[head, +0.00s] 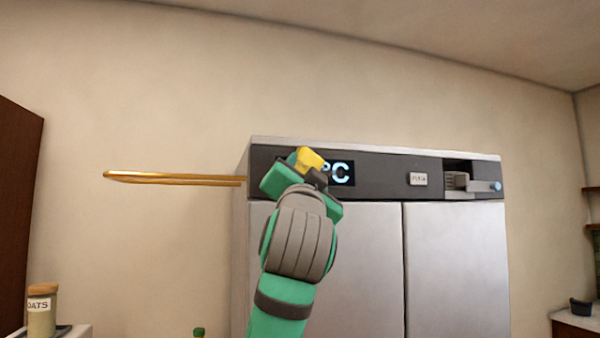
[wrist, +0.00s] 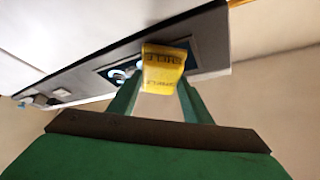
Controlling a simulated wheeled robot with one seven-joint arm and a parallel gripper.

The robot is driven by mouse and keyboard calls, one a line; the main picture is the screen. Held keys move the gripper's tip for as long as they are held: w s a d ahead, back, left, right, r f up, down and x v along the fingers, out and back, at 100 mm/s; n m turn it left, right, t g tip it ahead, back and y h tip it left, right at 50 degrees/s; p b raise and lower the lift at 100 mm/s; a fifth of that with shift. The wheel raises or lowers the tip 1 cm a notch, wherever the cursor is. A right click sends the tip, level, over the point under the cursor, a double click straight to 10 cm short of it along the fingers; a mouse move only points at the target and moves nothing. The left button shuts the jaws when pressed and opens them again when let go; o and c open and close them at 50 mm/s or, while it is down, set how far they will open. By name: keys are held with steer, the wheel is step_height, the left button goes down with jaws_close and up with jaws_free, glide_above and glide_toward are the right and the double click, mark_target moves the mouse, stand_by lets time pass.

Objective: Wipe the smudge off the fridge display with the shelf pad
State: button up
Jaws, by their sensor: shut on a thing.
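My gripper (head: 305,172) is shut on the yellow shelf pad (head: 311,158), in front of the left part of the fridge display (head: 343,173). In the wrist view the pad (wrist: 163,70) carries dark lettering and sticks out between the green fingers, overlapping the display (wrist: 120,73). Whether the pad touches the display face, I cannot tell. The display is dark with pale blue characters; "°C" shows to the right of my gripper, and its left part is hidden. I cannot make out the smudge.
The fridge (head: 327,265) has pale doors and a dark top panel. A white label (head: 418,179) and a recessed grey fixture (head: 472,182) are to the right. A golden rail (head: 170,178) juts left from the fridge. An oats jar (head: 41,311) stands at lower left.

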steer(key=shift+w+d, duration=0.3)
steer(key=shift+d, duration=0.7)
steer(key=shift+w+d, duration=0.25)
steer(key=shift+d, duration=0.75)
steer(key=shift+w+d, duration=0.3)
steer(key=shift+d, duration=0.7)
steer(key=shift+w+d, duration=0.45)
steer(key=shift+d, duration=0.1)
steer(key=d, duration=0.3)
steer(key=shift+w+d, duration=0.2)
steer(key=shift+w, duration=0.15)
steer(key=shift+s+a+f, duration=0.1)
steer(key=shift+s+a, duration=0.1)
steer(key=shift+a, duration=0.9)
steer(key=shift+s+a, duration=0.15)
steer(key=shift+a, duration=0.9)
steer(key=shift+s+a, duration=0.2)
steer(key=shift+a, duration=0.45)
steer(key=shift+s+a, duration=0.2)
steer(key=shift+a, duration=0.45)
steer(key=shift+c, duration=0.4)
steer(key=a, duration=0.1)
steer(key=s+a, duration=0.2)
steer(key=shift+a, duration=0.3)
steer(key=shift+w, duration=0.1)
